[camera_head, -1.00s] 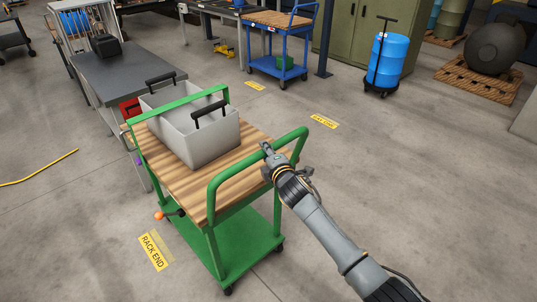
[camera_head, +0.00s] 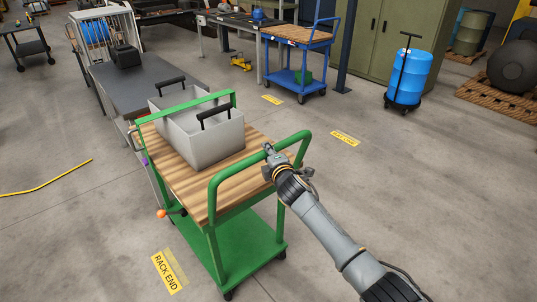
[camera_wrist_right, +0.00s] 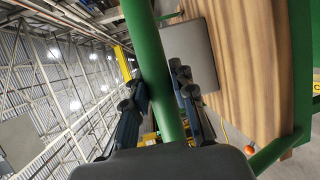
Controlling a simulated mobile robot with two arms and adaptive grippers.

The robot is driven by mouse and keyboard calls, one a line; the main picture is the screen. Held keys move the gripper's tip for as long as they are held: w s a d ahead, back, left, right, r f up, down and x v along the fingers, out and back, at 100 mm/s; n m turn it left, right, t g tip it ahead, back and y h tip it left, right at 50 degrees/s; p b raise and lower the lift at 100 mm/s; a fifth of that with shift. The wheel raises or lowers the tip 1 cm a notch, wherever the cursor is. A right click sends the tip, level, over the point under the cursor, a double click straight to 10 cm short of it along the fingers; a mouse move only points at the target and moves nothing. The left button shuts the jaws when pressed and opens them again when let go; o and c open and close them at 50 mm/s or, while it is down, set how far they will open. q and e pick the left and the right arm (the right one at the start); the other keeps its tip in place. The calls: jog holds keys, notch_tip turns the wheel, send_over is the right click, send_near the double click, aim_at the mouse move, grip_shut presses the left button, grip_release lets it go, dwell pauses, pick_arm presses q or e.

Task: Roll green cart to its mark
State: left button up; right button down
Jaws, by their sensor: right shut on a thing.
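The green cart (camera_head: 236,256) has a wooden top, a green lower shelf and a green push handle, and stands in the middle of the head view. A grey open bin (camera_head: 212,143) with black handles sits on its top. My right gripper (camera_head: 268,150) is shut on the cart's handle; in the right wrist view its two fingers (camera_wrist_right: 158,101) lie on either side of the green bar (camera_wrist_right: 150,60). Yellow floor labels show: one reading RACK END (camera_head: 167,271) at the cart's front left and another (camera_head: 345,138) to its right. My left gripper is out of view.
A grey workbench (camera_head: 135,85) stands close behind the cart at the left. A blue cart (camera_head: 297,60), a blue drum (camera_head: 409,75) on a dolly and a green cabinet (camera_head: 388,30) stand farther back. The floor to the right is open. A yellow cable (camera_head: 45,183) lies at left.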

jog(key=c, duration=1.1)
grip_release()
jog(key=shift+s, duration=0.1)
jog(key=v, duration=1.2)
